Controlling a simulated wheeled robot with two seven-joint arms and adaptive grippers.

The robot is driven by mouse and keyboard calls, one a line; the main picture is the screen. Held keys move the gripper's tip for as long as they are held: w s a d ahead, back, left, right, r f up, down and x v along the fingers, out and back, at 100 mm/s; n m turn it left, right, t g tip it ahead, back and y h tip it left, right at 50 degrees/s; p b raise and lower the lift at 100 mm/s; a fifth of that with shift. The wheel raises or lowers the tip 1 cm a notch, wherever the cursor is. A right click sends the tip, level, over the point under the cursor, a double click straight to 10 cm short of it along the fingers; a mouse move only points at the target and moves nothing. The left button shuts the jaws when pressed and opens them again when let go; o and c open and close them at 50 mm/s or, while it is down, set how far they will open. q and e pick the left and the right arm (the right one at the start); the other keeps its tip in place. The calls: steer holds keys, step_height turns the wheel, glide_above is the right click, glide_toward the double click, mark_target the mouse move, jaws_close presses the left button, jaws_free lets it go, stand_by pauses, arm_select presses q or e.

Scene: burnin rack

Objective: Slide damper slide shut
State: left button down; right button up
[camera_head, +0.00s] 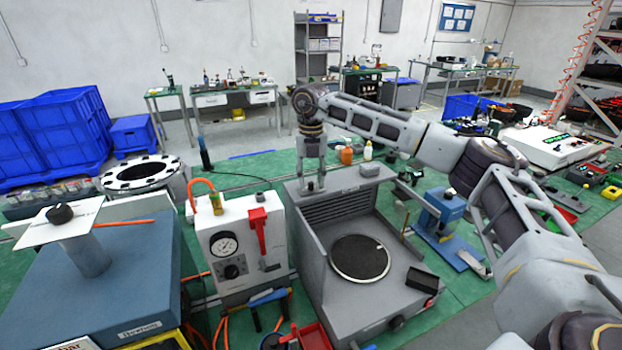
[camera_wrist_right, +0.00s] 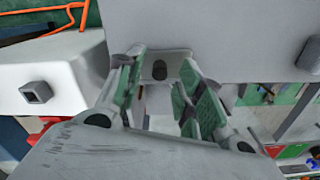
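The grey hood-like unit (camera_head: 312,240) stands on the green bench, with a louvred back panel and a round dark disc on its floor. My right gripper (camera_head: 313,186) points down at the left end of its top rear edge. My left gripper is not in view.
A white gauge box (camera_head: 238,245) with a red lever stands close left of the hood. A blue press-like device (camera_head: 440,212) stands to its right. Small bottles (camera_head: 347,156) stand behind it. My right arm spans above the hood's right rear side.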

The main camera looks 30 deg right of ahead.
steer(key=shift+f, duration=0.55)
steer(key=shift+c, duration=0.2)
jaws_close()
